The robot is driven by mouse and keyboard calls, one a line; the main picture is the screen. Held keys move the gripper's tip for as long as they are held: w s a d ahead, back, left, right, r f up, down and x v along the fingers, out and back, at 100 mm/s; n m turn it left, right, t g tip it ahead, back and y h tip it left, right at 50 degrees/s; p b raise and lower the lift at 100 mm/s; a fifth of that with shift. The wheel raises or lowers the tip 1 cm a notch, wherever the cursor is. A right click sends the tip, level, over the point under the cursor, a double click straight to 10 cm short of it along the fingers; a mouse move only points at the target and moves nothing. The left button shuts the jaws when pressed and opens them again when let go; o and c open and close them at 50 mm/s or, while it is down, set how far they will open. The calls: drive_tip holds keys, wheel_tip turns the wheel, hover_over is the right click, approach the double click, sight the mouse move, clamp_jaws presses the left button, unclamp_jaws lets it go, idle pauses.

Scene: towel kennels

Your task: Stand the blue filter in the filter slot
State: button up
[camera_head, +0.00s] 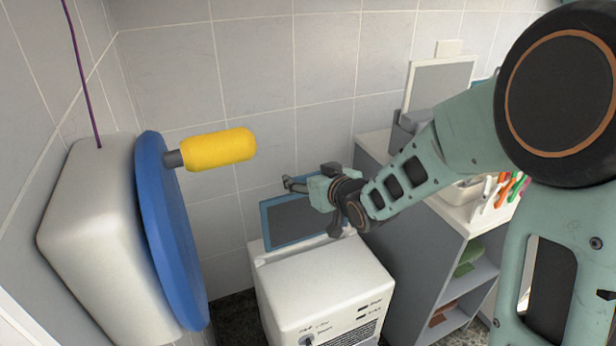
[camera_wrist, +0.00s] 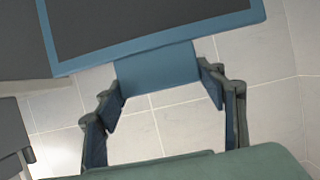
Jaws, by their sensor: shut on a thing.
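The blue filter is a flat panel with a blue frame (camera_head: 265,230) and a dark grey mesh middle. It stands roughly upright at the back of the white machine's top (camera_head: 318,275). My gripper (camera_head: 308,187) is at its upper edge. The filter's lower edge meets the back of the machine top in the head view. I cannot tell whether it is inside the slot; the slot is not clearly visible.
A white box with a large blue disc (camera_head: 172,230) and yellow handle (camera_head: 220,150) juts out at the left. A grey shelf unit (camera_head: 400,220) stands close at the right, with coloured handles (camera_head: 510,188) on top. The tiled wall is close behind.

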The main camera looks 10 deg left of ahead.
sight(309, 218)
idle(0.4)
drive_tip(key=shift+f+b, duration=1.45)
drive_tip(key=shift+f, duration=0.2)
drive_tip(key=shift+f, duration=0.85)
drive_tip(key=shift+f, duration=4.1)
